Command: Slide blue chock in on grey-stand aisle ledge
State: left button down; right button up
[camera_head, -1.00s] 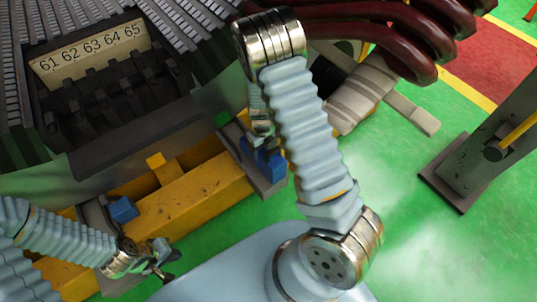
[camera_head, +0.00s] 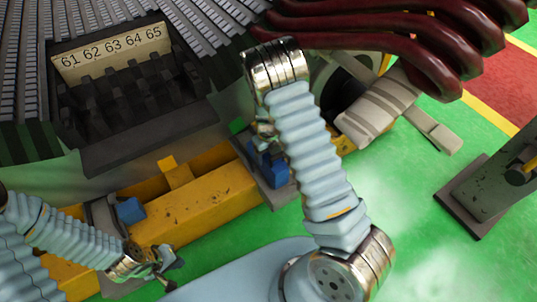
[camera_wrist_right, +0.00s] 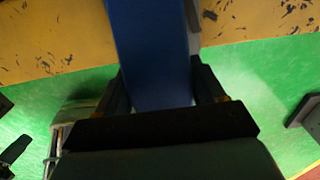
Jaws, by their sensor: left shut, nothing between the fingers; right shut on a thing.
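My right gripper (camera_wrist_right: 160,92) is shut on a blue chock (camera_wrist_right: 150,45), which runs up between its two fingers and out of the top of the right wrist view. In the head view the blue chock (camera_head: 270,170) shows below the right gripper, partly behind my arm, over a dark grey stand (camera_head: 283,193) beside the yellow beam. I cannot tell whether it touches the stand's ledge. My left gripper (camera_head: 166,264) is shut and empty at lower left, apart from everything. A second blue block (camera_head: 130,210) sits at a grey stand (camera_head: 102,216) at left.
The yellow beam (camera_head: 205,200) runs along the foot of the big stator (camera_head: 120,100), with a yellow block (camera_head: 175,172) standing up from it. Dark red thick cables (camera_head: 400,40) hang at upper right. A grey post with a base plate (camera_head: 485,195) stands at right. Green floor is open between.

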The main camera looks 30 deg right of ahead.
jog(key=shift+f, duration=0.35)
jog(key=shift+w, duration=0.15)
jog(key=shift+w+a, duration=0.15)
jog(key=shift+w, duration=1.9)
jog(key=o, duration=1.4)
jog(key=shift+c, duration=0.2)
notch_tip(320, 180, up, 14)
jog(key=p, duration=0.1)
jog(key=shift+p, duration=0.3)
